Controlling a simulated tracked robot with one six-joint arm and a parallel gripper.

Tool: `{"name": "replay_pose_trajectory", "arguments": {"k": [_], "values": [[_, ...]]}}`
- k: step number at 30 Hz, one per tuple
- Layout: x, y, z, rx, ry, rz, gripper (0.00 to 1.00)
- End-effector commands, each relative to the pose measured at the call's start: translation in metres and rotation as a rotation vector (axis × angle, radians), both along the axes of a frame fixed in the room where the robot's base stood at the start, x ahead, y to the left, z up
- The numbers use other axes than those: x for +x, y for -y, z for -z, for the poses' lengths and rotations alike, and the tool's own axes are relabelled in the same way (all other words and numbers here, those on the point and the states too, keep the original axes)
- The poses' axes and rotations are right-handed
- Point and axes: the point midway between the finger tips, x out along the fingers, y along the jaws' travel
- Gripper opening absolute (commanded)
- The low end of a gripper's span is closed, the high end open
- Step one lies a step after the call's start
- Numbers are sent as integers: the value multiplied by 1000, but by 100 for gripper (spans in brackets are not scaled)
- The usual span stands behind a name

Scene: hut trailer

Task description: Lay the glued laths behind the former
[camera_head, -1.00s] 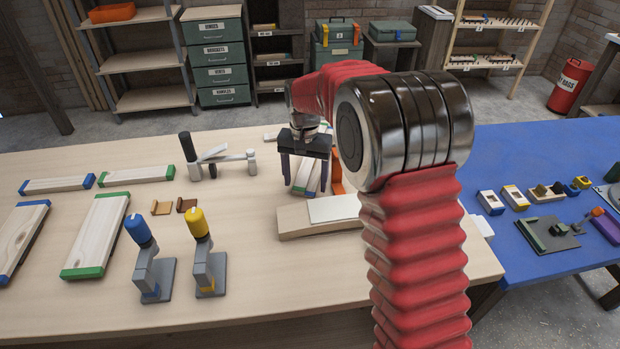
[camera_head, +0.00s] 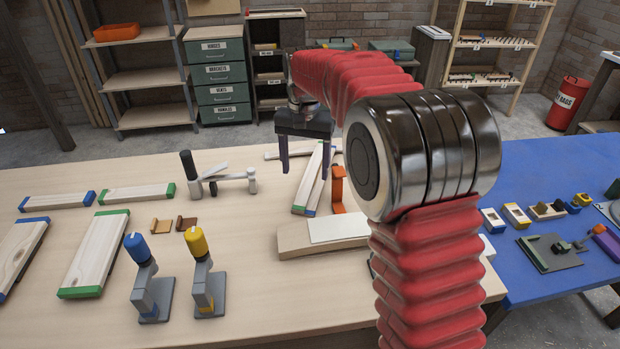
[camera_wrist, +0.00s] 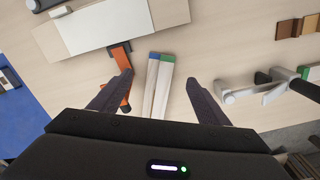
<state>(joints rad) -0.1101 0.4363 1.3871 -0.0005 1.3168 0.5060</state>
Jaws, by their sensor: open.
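Two pale laths (camera_head: 309,182) lie side by side on the bench, with blue and green ends towards a pale wooden block (camera_head: 294,243), which looks like the former. The block carries a flat white sheet (camera_head: 340,228). In the wrist view the laths (camera_wrist: 158,88) lie between my fingers, apart from the block's edge. My gripper (camera_head: 304,172) is open and empty above the laths, fingers pointing down. Glue cannot be made out.
A grey tool with a black handle (camera_head: 187,170) lies left of the laths. Blue-handled (camera_head: 147,285) and yellow-handled (camera_head: 203,270) clamps stand at the front. Boards with green (camera_head: 98,250) and blue ends lie at left. A blue table (camera_head: 545,180) joins on the right.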

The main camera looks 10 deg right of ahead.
Motion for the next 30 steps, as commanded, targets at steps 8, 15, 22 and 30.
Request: {"name": "replay_pose_trajectory", "arguments": {"k": [8, 15, 22, 30], "values": [[0, 0, -10, 0, -1, 0, 70], [0, 0, -10, 0, -1, 0, 70], [-1, 0, -10, 0, 0, 0, 70], [-22, 8, -30, 3, 38, -27, 70]]}}
